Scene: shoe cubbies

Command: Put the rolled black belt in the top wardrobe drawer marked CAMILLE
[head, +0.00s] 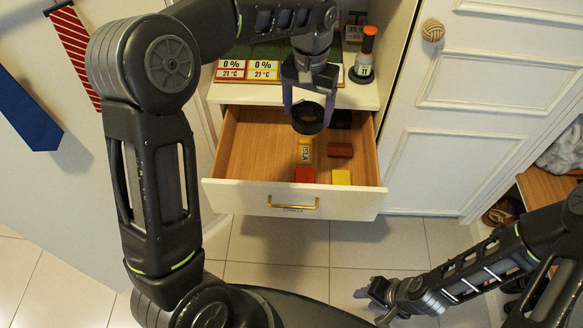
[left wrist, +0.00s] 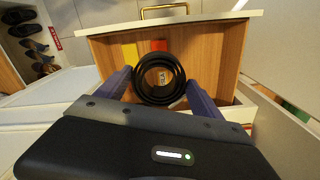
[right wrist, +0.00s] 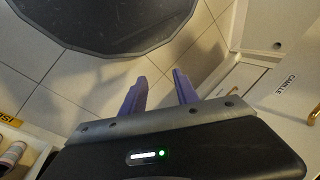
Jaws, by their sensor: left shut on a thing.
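The rolled black belt (head: 307,118) is a dark ring held between the fingers of my left gripper (head: 308,100), above the open drawer. In the left wrist view the belt (left wrist: 137,83) sits between both purple fingers, with the drawer floor behind it. The wooden drawer (head: 236,192) is pulled out, with a white front and a brass handle; its label is small in the head view. The right wrist view shows CAMILLE (right wrist: 285,85) on a white front. My right gripper (head: 366,294) is low over the floor tiles, its purple fingers apart and empty.
Cards and a black-based orange-topped item (head: 364,68) stand on the shelf above. A white door (head: 440,130) is at right.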

